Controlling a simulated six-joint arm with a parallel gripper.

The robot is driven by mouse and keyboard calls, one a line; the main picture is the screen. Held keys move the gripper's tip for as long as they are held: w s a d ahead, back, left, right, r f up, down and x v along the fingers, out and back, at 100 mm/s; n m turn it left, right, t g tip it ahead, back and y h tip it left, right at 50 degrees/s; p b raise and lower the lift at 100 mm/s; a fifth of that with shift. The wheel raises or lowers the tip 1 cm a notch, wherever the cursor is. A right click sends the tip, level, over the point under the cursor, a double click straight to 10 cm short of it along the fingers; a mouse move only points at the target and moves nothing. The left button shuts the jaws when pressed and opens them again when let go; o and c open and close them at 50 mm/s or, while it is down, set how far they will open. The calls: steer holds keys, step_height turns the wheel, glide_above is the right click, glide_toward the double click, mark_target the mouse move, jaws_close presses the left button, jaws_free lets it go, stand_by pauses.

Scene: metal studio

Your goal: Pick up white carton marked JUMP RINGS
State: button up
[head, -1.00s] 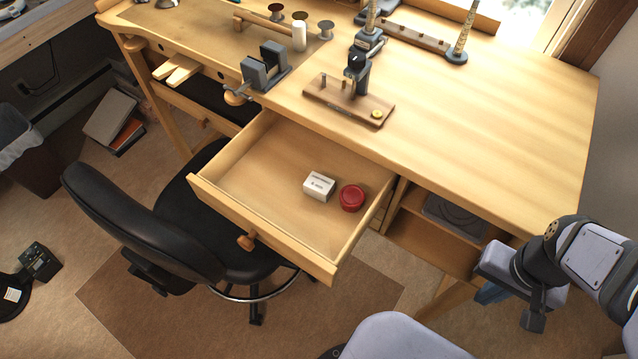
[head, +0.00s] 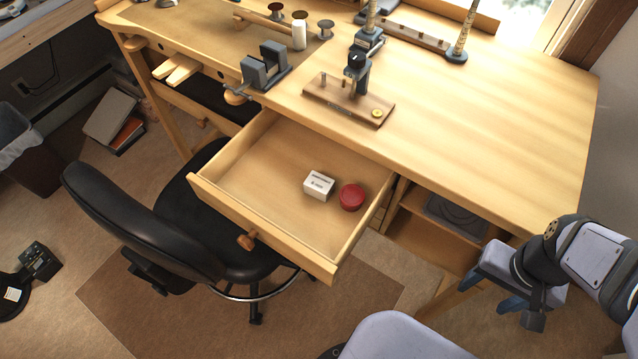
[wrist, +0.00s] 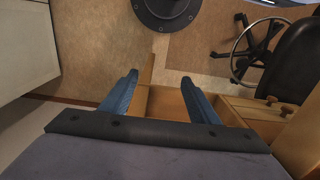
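A small white carton (head: 319,185) with dark print lies in the open drawer (head: 241,172) of the workbench in the head view. The print is too small to read. A round red container (head: 351,197) sits just right of it. My gripper (head: 496,294) is at the lower right of the head view, beside the bench and well apart from the carton. In the wrist view its two blue fingers (wrist: 160,88) stand wide apart with nothing held between them. The carton does not show in the wrist view.
The bench top (head: 490,130) is clear at the right. A wooden stand (head: 347,100) and a small vise (head: 265,68) stand behind the drawer. A black chair (head: 140,220) is at the drawer's left. An open cubby (head: 432,240) lies under the bench.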

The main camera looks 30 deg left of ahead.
steer(key=w+r+n+t+h+p, duration=0.2)
steer(key=w+r+n+h+p, duration=0.2)
steer(key=r+n+p, duration=1.4)
step_height(320, 180, up, 9)
steer(key=y+p, duration=0.7)
steer(key=y, duration=0.6)
glide_above(354, 201)
steer(key=a, duration=0.2)
steer(key=f+y+b, duration=0.1)
steer(key=f+b, duration=0.3)
steer(key=f, duration=0.2)
steer(key=d+f+g+y+b, duration=0.1)
steer(key=f+b, duration=0.3)
steer(key=f, duration=0.3)
steer(key=d+f+g+y+b, duration=0.1)
steer(key=f+b, duration=0.2)
steer(key=f, duration=0.3)
steer(key=shift+w+f+b, duration=0.1)
steer(key=shift+f+b, duration=0.1)
steer(key=shift+b, duration=0.2)
steer(key=shift+f, duration=0.3)
